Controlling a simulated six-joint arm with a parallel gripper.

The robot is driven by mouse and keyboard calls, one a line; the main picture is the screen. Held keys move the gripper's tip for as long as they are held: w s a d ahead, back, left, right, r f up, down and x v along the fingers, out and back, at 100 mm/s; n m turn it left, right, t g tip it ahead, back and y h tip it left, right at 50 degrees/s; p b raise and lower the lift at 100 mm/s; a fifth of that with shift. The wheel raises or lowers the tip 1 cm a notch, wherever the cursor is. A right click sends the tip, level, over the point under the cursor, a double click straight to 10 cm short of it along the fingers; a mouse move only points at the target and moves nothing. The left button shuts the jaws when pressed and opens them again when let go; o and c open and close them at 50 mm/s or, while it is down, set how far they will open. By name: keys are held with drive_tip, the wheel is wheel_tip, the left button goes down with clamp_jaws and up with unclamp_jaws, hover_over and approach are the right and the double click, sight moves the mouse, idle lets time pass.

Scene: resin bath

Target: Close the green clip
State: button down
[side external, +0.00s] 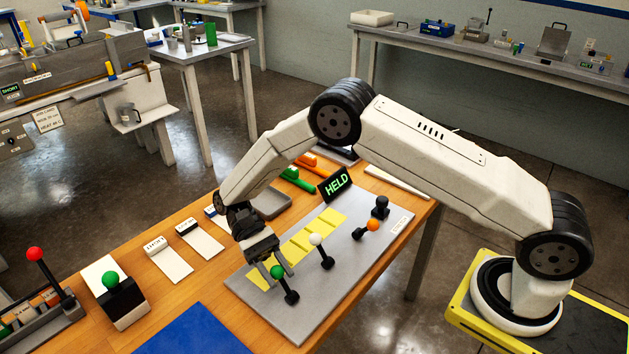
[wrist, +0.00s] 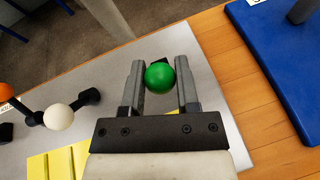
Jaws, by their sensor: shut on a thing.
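The green clip is a black lever with a green ball knob (side external: 276,272) on a grey plate (side external: 318,309), at its near left end. The lever leans up from its black foot (side external: 291,298) toward my gripper. My gripper (side external: 278,268) points down over the plate, shut on the green knob. In the wrist view the green knob (wrist: 160,77) sits between the two fingertips; the lever below it is mostly hidden. A white-knobbed clip (side external: 316,240) and an orange-knobbed clip (side external: 372,225) stand farther along the plate.
Yellow pads (side external: 300,240) lie on the plate beside the clips. A sign reading HELD (side external: 335,185) stands behind it. A blue mat (side external: 190,332) lies in front.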

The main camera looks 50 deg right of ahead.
drive_tip(key=shift+c, duration=1.7)
unclamp_jaws()
drive_tip(key=shift+w, duration=0.2)
drive_tip(key=shift+v, duration=1.4)
wheel_tip(320, 180, up, 7)
drive_tip(key=shift+s+d, duration=0.1)
